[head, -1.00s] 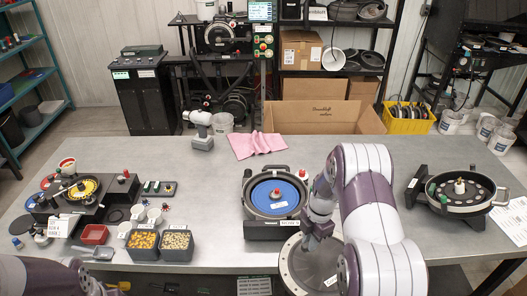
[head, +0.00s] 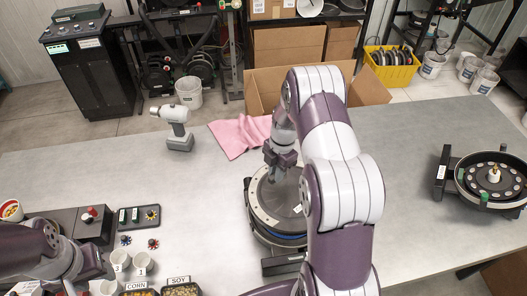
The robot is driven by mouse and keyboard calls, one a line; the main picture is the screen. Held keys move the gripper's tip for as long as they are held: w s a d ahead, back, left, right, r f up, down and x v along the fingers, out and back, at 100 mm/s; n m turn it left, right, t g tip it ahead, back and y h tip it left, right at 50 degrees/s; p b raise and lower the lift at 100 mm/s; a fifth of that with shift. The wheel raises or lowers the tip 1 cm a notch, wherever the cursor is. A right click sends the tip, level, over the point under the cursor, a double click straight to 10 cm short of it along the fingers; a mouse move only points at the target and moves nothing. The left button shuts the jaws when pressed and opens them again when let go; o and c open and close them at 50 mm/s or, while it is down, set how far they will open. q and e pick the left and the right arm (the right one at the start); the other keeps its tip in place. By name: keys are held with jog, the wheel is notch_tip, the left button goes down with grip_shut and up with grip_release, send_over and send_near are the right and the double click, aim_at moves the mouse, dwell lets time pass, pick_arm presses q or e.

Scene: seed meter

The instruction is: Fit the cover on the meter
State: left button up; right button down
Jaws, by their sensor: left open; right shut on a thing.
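The meter (head: 282,264) stands on the table in the middle of the head view, with a dark base and a sliver of blue disc at its front edge. The round grey cover (head: 268,205) lies over the meter's top and hides most of it. I cannot tell whether it is seated or just above. My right gripper (head: 278,165) is shut on the cover near its far side, and my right arm hides the cover's right part. My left gripper (head: 88,268) is open at the lower left, away from the meter, its fingertips hard to make out.
A second meter (head: 492,178) stands at the right. A pink cloth (head: 236,136) and a drill-like tool (head: 178,128) lie behind the meter. White cups (head: 143,262) and bins labelled corn (head: 137,292) and soy (head: 181,290) are at the lower left. The table's middle left is clear.

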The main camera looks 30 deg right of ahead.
jog(key=shift+s, duration=0.15)
jog(key=shift+s+f, duration=0.1)
jog(key=shift+s, duration=0.05)
jog(key=shift+f+b, duration=0.35)
jog(key=shift+b, duration=0.1)
jog(key=f+b, duration=0.2)
jog(key=f, duration=0.1)
jog(key=shift+w+f+b, duration=0.2)
jog(key=shift+f+b, duration=0.05)
jog(key=shift+b, duration=0.05)
pick_arm(q)
jog(key=f, duration=0.3)
jog(key=shift+s+f, duration=0.1)
jog(key=shift+s, duration=0.1)
pick_arm(e)
jog(key=shift+s+r, duration=0.1)
pick_arm(q)
jog(key=shift+f+b, duration=0.3)
jog(key=shift+f, duration=0.05)
pick_arm(e)
jog(key=shift+f, duration=0.2)
pick_arm(q)
jog(key=shift+f+b, duration=0.45)
pick_arm(e)
jog(key=shift+f, duration=0.35)
